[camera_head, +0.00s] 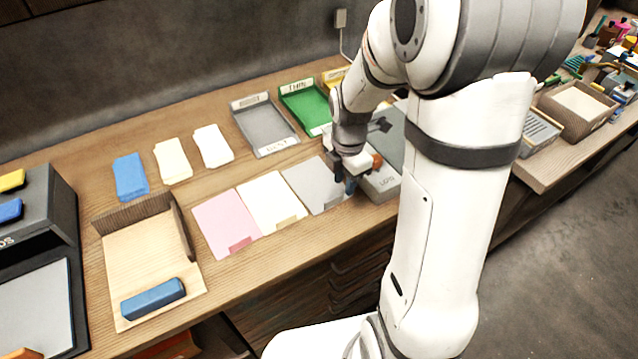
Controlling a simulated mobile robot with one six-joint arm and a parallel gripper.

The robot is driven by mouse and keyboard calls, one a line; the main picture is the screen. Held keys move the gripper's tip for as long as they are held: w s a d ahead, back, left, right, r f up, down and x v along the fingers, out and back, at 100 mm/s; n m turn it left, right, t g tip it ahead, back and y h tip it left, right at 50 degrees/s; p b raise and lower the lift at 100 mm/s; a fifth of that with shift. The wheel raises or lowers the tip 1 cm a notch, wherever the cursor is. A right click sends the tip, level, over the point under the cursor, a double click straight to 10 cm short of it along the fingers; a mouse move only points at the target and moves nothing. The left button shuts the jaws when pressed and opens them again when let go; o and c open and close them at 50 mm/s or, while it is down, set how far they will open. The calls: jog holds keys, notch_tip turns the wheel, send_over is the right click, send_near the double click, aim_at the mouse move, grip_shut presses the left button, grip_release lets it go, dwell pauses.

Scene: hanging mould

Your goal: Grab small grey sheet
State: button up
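A small grey sheet (312,184) lies flat on the wooden bench, at the right end of a row of sheets. A cream sheet (270,201) and a pink sheet (226,222) lie to its left. My gripper (350,184) points down at the right edge of the grey sheet. Its fingers are small and dark here, and part of the sheet's right side is hidden behind them. I cannot tell whether the fingers touch the sheet or how far apart they are.
A grey box (384,183) stands close right of my gripper. Grey (265,125) and green (304,104) trays stand behind the sheets. A cardboard tray (150,262) with a blue block (153,298) is at the left. Bare bench lies in front of the sheets.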

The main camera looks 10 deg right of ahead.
jog(key=f, duration=0.6)
jog(key=shift+w+a, duration=0.15)
jog(key=shift+w, duration=0.25)
jog(key=shift+r, duration=0.1)
jog(key=shift+c, duration=0.2)
grip_shut()
